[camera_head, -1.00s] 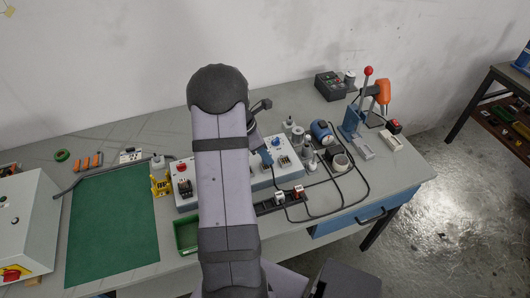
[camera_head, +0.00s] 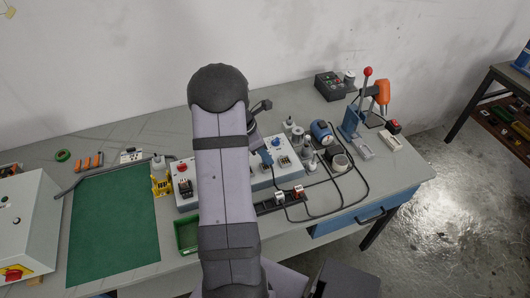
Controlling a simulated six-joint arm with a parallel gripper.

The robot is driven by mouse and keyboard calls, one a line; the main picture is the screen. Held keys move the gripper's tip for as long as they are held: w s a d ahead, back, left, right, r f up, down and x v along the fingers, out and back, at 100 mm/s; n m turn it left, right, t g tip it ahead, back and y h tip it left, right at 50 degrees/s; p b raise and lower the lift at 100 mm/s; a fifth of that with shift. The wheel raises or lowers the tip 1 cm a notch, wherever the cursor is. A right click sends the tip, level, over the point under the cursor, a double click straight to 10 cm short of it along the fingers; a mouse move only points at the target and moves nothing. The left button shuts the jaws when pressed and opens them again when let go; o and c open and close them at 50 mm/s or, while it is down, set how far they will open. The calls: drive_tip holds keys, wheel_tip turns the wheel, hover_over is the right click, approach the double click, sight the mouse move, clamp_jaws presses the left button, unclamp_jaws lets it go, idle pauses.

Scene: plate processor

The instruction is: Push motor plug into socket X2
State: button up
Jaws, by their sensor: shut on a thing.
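The light grey socket panel (camera_head: 262,181) lies on the bench, partly hidden behind my arm. It has a dark socket block (camera_head: 285,163) with pale pins on its right part and another dark block (camera_head: 185,188) on its left part. My gripper (camera_head: 267,157) points down over the panel, just left of the right-hand block. It is shut on the motor plug, which is too small and too covered to make out. Whether the plug touches a socket cannot be told, and the X2 label cannot be read. The blue motor (camera_head: 322,132) lies to the right.
A black strip with a white and a red plug (camera_head: 279,200) lies in front of the panel. Black cables (camera_head: 366,182) loop on the right. A green bin (camera_head: 187,235), yellow part (camera_head: 161,185) and green mat (camera_head: 112,225) are left. A red-knobbed lever press (camera_head: 353,115) stands back right.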

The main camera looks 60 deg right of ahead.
drive_tip(key=shift+f+b, duration=0.5)
drive_tip(key=shift+f, duration=0.8)
idle(0.9)
drive_tip(key=o, duration=1.2)
drive_tip(key=shift+c, duration=0.2)
drive_tip(key=b+v, duration=0.2)
drive_tip(key=v, duration=0.5)
drive_tip(key=shift+r, duration=0.2)
